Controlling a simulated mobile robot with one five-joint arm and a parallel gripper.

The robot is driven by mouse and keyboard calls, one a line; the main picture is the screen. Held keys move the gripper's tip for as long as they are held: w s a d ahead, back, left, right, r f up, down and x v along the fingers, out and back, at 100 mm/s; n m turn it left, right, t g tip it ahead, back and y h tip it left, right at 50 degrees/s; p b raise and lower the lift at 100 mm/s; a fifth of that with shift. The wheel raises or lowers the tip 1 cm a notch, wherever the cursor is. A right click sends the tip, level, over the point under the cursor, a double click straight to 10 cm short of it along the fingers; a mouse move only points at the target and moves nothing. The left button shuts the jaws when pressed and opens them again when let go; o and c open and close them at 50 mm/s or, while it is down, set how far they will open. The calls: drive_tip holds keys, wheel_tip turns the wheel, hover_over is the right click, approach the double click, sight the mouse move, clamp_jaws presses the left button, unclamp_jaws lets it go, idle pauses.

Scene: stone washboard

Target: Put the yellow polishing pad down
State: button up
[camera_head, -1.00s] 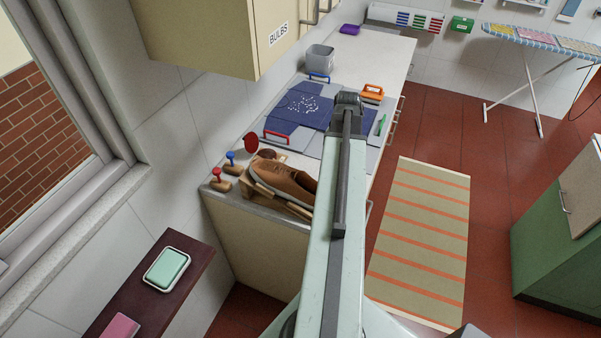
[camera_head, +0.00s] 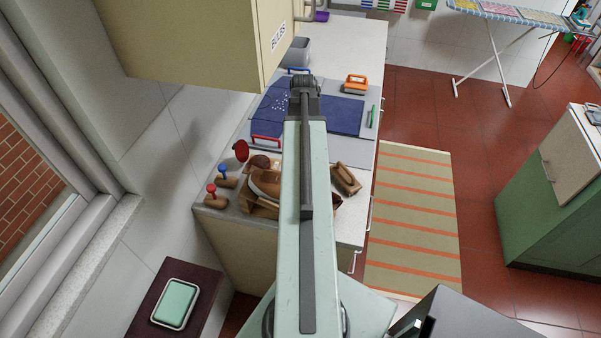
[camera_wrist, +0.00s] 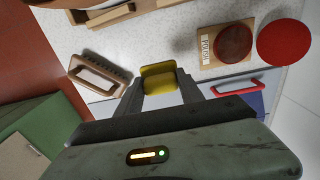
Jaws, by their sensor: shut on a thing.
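The yellow polishing pad (camera_wrist: 158,79) is held between the fingertips of my gripper (camera_wrist: 160,88) in the wrist view. The gripper is shut on it, over the pale speckled counter (camera_wrist: 170,30). I cannot tell whether the pad touches the counter. To its right is a wooden block with a label reading POLISH (camera_wrist: 208,46) and a round dark red-brown pad (camera_wrist: 233,43) on it. In the head view my arm hides the gripper and the yellow pad.
A red disc (camera_wrist: 284,42) is at right. A brown shoe (camera_head: 266,182) stands on the counter near red- and blue-knobbed tools (camera_head: 211,190). A cabinet (camera_head: 190,45) overhangs the left side.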

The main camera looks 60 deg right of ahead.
drive_tip(key=shift+w+f, duration=0.1)
drive_tip(key=shift+w, duration=0.05)
drive_tip(key=shift+f+b, duration=0.35)
drive_tip(key=shift+b, duration=0.05)
wheel_tip(320, 180, down, 10)
drive_tip(key=b, duration=0.9)
drive_tip(key=shift+r+b, duration=0.15)
drive_tip(key=shift+b, duration=0.2)
drive_tip(key=shift+r, duration=0.25)
drive_tip(key=shift+f, duration=0.2)
drive_tip(key=o, duration=1.2)
drive_tip(key=shift+r, duration=0.1)
